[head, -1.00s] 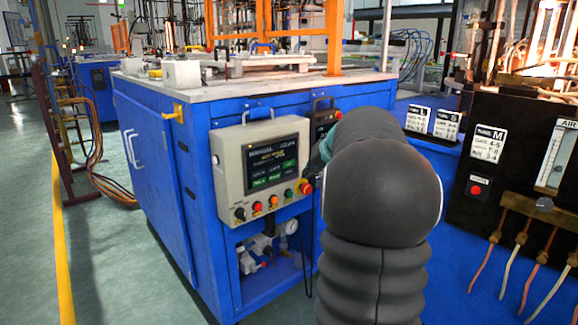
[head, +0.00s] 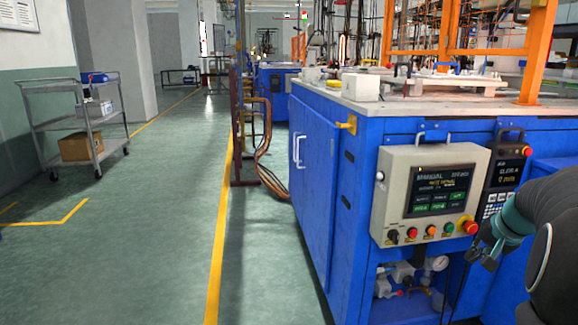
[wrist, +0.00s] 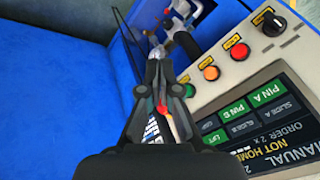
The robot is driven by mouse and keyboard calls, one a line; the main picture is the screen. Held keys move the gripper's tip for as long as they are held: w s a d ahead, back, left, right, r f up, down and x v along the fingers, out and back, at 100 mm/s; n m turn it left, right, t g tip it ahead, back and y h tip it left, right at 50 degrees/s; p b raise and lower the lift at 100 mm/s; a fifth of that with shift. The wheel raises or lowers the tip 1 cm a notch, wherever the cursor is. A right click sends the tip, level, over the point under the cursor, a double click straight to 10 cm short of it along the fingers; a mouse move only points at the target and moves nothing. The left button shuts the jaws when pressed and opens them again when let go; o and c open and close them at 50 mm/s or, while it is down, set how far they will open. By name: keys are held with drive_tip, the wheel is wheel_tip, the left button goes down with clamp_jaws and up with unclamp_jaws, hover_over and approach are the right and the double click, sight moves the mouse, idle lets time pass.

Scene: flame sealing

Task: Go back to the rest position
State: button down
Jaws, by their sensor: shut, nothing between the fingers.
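My gripper (wrist: 158,52) is shut and empty in the wrist view, its dark fingers together in front of the control panel (wrist: 292,68), which appears upside down. In the head view my arm stands at the right edge, and the gripper end (head: 482,254) hangs just right of the grey control box (head: 388,195), beside its red knob (head: 471,227). I cannot tell from these views whether the fingers touch anything. The panel screen (head: 440,190) is lit and reads MANUAL.
The blue machine cabinet (head: 318,165) fills the right half, with an open lower bay holding a gauge (head: 440,263). A grey trolley (head: 36,125) with a cardboard box (head: 75,147) stands at left. The green floor (head: 130,250) between them is clear, marked by a yellow line (head: 219,250).

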drive_tip(key=s+a+n, duration=0.4)
drive_tip(key=s+a, duration=0.6)
drive_tip(key=a, duration=0.6)
drive_tip(key=s+a+n, duration=0.5)
drive_tip(key=s+a, duration=0.6)
drive_tip(key=a, duration=0.5)
drive_tip(key=shift+s+p, duration=0.15)
drive_tip(key=shift+p, duration=0.3)
